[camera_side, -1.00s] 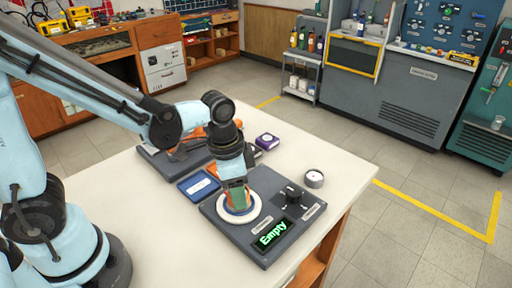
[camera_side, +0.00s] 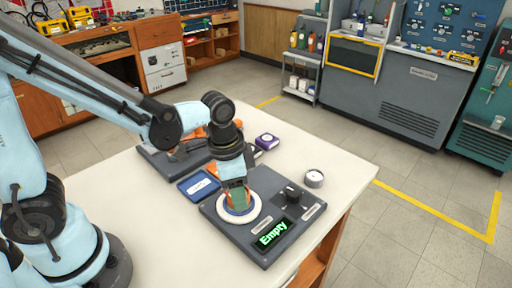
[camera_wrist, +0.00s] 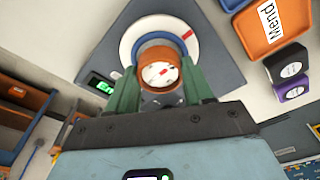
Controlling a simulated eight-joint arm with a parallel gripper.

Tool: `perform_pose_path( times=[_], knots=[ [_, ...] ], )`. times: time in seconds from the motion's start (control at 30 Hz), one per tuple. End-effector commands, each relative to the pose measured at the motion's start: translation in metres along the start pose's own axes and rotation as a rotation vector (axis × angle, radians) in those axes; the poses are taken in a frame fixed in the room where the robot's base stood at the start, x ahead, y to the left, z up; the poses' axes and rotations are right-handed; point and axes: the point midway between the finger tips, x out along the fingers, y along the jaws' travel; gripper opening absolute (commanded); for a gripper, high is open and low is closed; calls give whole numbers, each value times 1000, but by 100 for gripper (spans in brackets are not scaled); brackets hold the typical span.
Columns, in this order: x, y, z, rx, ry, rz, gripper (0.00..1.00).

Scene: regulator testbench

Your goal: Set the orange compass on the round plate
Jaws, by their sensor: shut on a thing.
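The orange compass (camera_wrist: 160,70) has a round white dial with red marks. My gripper (camera_wrist: 160,88) is shut on it, with one green finger on each side. The round plate (camera_wrist: 127,44) is a white disc with a blue ring and a red mark, and the compass overlaps its near part in the wrist view. In the side view my gripper (camera_side: 238,205) points down over the round plate (camera_side: 225,217), and its fingers mostly hide the compass. I cannot tell whether the compass touches the plate.
The plate is part of a grey testbench unit (camera_side: 268,236) with a black knob (camera_side: 290,192) and a display (camera_side: 272,233) reading "Empty". A blue tray (camera_side: 198,186), a purple box (camera_side: 267,140) and a small white-topped round thing (camera_side: 314,178) stand nearby. The table's front left is clear.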

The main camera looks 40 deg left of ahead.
Motion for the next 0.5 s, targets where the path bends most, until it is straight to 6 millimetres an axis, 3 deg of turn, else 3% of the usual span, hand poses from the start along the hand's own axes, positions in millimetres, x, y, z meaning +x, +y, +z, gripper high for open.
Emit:
perform_pose_path(
  times=[0.5],
  knots=[
    [8,0,0,0,0,0,20]
  ],
)
